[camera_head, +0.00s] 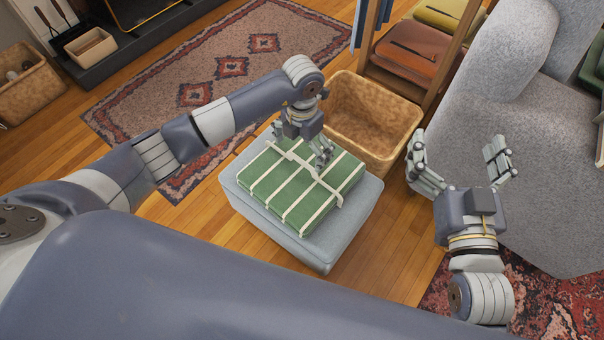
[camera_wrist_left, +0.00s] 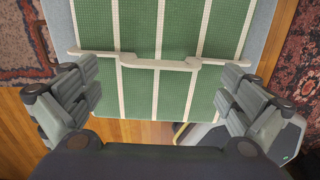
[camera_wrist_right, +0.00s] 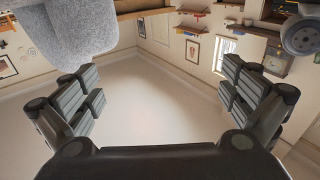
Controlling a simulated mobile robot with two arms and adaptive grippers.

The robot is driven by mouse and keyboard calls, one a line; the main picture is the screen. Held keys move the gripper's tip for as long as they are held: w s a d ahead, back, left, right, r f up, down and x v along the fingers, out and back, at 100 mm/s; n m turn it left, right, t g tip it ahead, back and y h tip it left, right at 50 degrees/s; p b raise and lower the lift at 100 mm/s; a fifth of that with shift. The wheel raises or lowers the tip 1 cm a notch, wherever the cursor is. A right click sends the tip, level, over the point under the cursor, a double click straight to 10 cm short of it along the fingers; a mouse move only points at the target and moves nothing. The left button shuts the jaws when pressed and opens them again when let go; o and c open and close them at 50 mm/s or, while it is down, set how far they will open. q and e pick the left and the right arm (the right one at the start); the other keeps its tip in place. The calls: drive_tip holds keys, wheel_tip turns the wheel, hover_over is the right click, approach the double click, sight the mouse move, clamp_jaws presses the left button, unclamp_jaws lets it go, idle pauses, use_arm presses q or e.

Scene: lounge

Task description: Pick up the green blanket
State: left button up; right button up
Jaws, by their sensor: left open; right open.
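The green blanket (camera_head: 285,202) is folded, with cream stripes and a cream strap across its top. It lies on a light grey-blue ottoman (camera_head: 300,250). It also fills the upper middle of the left wrist view (camera_wrist_left: 180,35). My left gripper (camera_head: 305,160) is open above the blanket's far side, pointing down, its fingers on either side of the strap in the left wrist view (camera_wrist_left: 160,105). I cannot tell whether the fingers touch the blanket. My right gripper (camera_head: 462,160) is open and empty, raised to the right of the ottoman.
An empty wicker basket (camera_head: 375,115) stands just behind the ottoman. A grey armchair (camera_head: 540,160) is at the right. A wooden rack (camera_head: 425,50) holds folded red-brown and yellow-green textiles. A patterned rug (camera_head: 225,70) lies at the back left.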

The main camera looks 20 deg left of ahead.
sight(302, 161)
use_arm(q)
drive_tip(key=shift+f, duration=0.5)
wheel_tip(302, 161, down, 4)
drive_tip(key=shift+s+f+b, duration=0.15)
drive_tip(key=shift+f+b, duration=0.1)
drive_tip(key=shift+b, duration=0.85)
drive_tip(key=shift+f, duration=0.15)
drive_tip(key=c, duration=1.9)
use_arm(e)
drive_tip(key=s+r+t+y, duration=0.1)
drive_tip(key=r+t, duration=0.2)
drive_tip(key=r, duration=0.2)
drive_tip(key=s+r+t+y, duration=0.1)
drive_tip(key=s+r+t, duration=0.1)
drive_tip(key=r, duration=0.3)
drive_tip(key=shift+s+a+t, duration=0.25)
drive_tip(key=shift+s+t, duration=0.05)
drive_tip(key=shift+t, duration=0.4)
